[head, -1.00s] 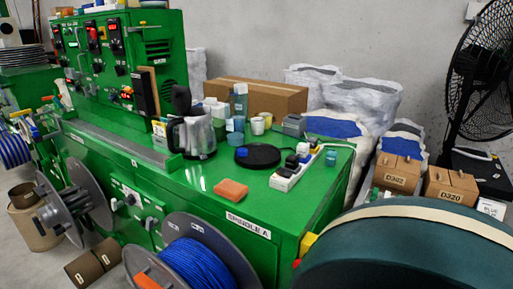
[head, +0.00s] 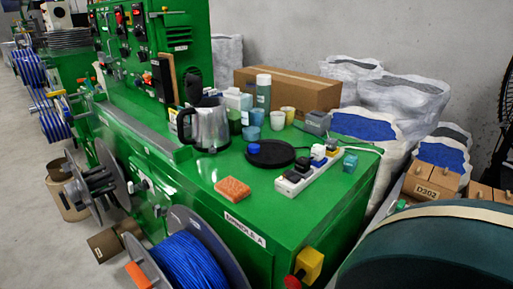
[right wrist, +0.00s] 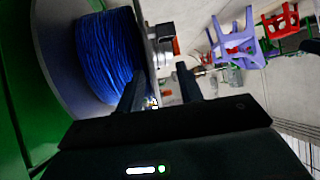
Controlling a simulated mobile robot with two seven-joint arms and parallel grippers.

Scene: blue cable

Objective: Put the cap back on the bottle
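A tall grey-teal bottle (head: 263,92) stands upright at the back of the green bench top, in front of a cardboard box. Its top end looks pale, and I cannot tell whether it is open. A small blue cap-like piece (head: 253,148) sits on a flat black disc (head: 271,154) in front of the cups. My right gripper (right wrist: 158,72) shows in the right wrist view with its fingers apart and nothing between them, beside a blue cable spool, away from the bottle. My left gripper is not in view. Neither gripper shows in the head view.
A kettle (head: 207,127), several cups, a power strip (head: 306,174), a teal jar-like item (head: 350,162) and an orange sponge (head: 232,189) share the green bench (head: 215,174). A cable spool (head: 190,262) and a yellow-red switch (head: 309,265) stick out at its front. A dark rounded drum (head: 430,250) fills the lower right.

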